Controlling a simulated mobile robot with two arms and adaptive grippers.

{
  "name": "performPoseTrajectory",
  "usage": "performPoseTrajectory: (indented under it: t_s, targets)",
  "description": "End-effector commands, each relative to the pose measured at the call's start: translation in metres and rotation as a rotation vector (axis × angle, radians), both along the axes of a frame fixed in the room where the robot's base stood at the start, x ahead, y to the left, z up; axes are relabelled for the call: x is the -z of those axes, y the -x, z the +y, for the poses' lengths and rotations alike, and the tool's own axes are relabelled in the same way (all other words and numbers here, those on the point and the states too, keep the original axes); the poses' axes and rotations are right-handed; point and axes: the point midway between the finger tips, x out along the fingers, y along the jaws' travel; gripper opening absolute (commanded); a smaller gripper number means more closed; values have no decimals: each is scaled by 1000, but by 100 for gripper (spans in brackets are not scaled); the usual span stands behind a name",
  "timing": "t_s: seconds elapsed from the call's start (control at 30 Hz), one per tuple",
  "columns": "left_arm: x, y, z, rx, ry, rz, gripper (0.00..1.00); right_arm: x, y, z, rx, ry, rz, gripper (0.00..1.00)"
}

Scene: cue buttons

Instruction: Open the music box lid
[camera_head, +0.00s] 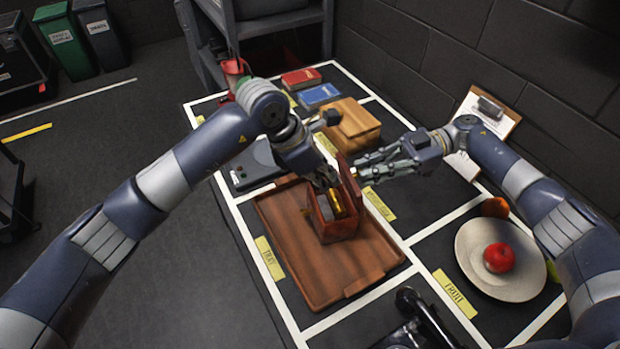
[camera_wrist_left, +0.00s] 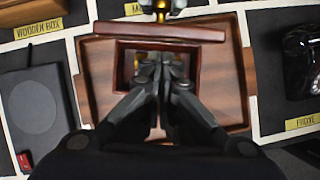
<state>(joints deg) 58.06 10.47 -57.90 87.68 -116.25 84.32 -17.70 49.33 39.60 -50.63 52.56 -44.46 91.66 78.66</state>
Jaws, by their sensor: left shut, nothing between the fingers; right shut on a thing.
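The reddish-brown music box (camera_head: 338,231) stands on a wooden tray (camera_head: 290,262). Its lid (camera_head: 350,184) is raised, and a gold cylinder (camera_head: 335,203) shows inside. In the left wrist view the lid (camera_wrist_left: 158,32) is seen nearly edge-on beyond the open box (camera_wrist_left: 122,72). My left gripper (camera_head: 326,182) is shut and empty over the box opening; its closed fingers (camera_wrist_left: 160,62) hide part of the inside. My right gripper (camera_head: 360,173) is shut at the lid's far side, on a small brass knob (camera_wrist_left: 160,6); the exact contact is partly hidden.
A wooden box (camera_head: 355,124), a blue book (camera_head: 318,95) and a red book (camera_head: 300,78) lie behind. A plate (camera_head: 475,265) with a red apple (camera_head: 499,258) is at right. A black phone (camera_head: 425,318) is in front. A grey device (camera_head: 252,165) sits left of the tray.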

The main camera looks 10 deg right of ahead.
Motion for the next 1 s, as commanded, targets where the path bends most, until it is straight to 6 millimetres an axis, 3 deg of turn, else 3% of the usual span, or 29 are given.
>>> performPoseTrajectory:
  t_s: [0.03,0.87,0.9,1.0]
  targets:
    - [0,-1,-4,0,1,0,0,13,4,-3,0,25,15,0]
    - [-7,-3,-21,0,7,-2,0,13,4,-1,-5,23,14,0]
    - [-7,-3,-21,1,8,-3,0,13,4,0,-5,22,13,18]
    - [-8,-3,-21,1,8,-3,0,12,4,0,-6,21,13,38]
